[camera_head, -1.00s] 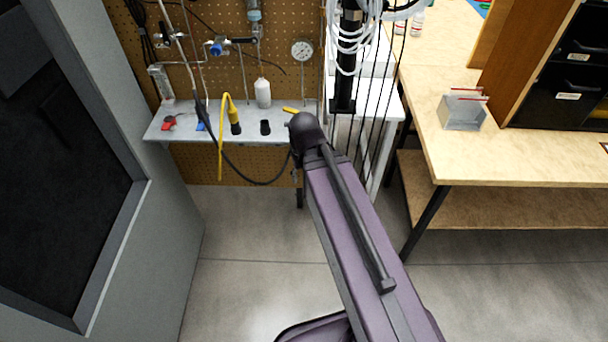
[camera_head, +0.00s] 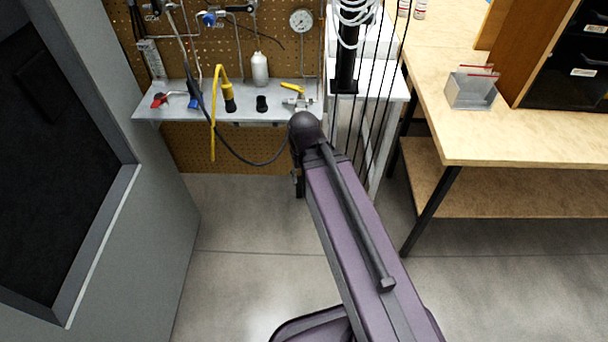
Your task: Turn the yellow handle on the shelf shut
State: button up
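The yellow handle (camera_head: 292,87) sits at the right end of the grey shelf (camera_head: 178,113), on a small metal valve (camera_head: 298,102). The shelf is fixed to a brown pegboard. My purple arm reaches up from the bottom of the view, and its dark joint is just below and in front of the valve. My gripper is not clearly visible; it seems hidden behind or below that joint. I see no contact with the handle.
On the shelf stand a red handle (camera_head: 159,100), a blue handle (camera_head: 194,101), a yellow hose (camera_head: 216,105), a black cap (camera_head: 262,104) and a white bottle (camera_head: 260,69). A grey cabinet (camera_head: 150,225) is at left, a wooden bench (camera_head: 500,130) at right. Floor between is clear.

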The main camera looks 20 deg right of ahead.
jog(key=shift+f+b, duration=0.4)
jog(key=shift+f, duration=0.25)
jog(key=shift+r, duration=0.1)
notch_tip(320, 180, up, 35)
jog(key=n+p, duration=0.9)
jog(key=p, duration=2.6)
send_over(288, 85)
notch_tip(288, 85, down, 14)
jog(key=b, duration=1.3)
jog(key=shift+r+b, duration=0.15)
jog(key=shift+b, duration=0.15)
